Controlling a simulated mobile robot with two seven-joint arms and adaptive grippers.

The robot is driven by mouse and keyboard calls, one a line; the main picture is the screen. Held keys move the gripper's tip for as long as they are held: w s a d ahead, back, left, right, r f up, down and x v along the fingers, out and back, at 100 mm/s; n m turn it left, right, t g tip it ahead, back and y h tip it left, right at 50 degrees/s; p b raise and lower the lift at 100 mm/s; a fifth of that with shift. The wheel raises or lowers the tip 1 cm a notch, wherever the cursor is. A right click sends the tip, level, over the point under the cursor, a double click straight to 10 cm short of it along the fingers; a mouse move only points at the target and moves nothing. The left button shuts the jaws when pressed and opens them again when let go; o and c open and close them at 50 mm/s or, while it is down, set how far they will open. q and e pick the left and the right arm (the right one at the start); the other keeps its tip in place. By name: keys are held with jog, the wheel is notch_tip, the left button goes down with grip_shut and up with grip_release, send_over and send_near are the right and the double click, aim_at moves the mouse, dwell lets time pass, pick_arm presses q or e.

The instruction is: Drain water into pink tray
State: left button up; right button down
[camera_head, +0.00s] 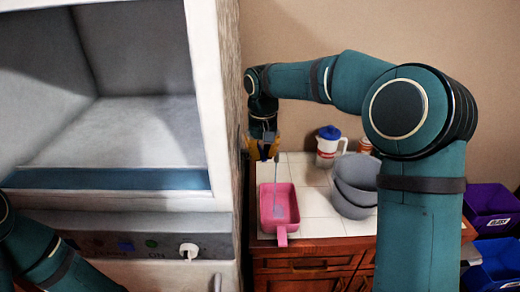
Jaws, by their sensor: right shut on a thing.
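The pink tray (283,229) sits on the white tiled counter top, with its handle toward me and pale grey-blue patches inside it. My right gripper (265,151) is above and behind the tray, close to the side of the white appliance. It is shut on a small yellow-orange thing (251,149), too small to identify. A thin pale streak shows below the gripper, over the tray; I cannot tell whether it is water. My left arm shows at the lower left, but its gripper is out of view.
The white appliance (112,179) with an open cavity fills the left. Grey bowls (355,190) are stacked right of the tray. A white jug with a blue lid (328,148) stands behind. Purple (490,205) and blue (496,262) bins are at far right.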

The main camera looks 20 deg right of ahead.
jog(key=shift+f, duration=0.25)
jog(key=c, duration=1.2)
grip_release()
jog(key=shift+r, duration=0.2)
notch_tip(320, 180, up, 12)
jog(key=shift+f, duration=0.1)
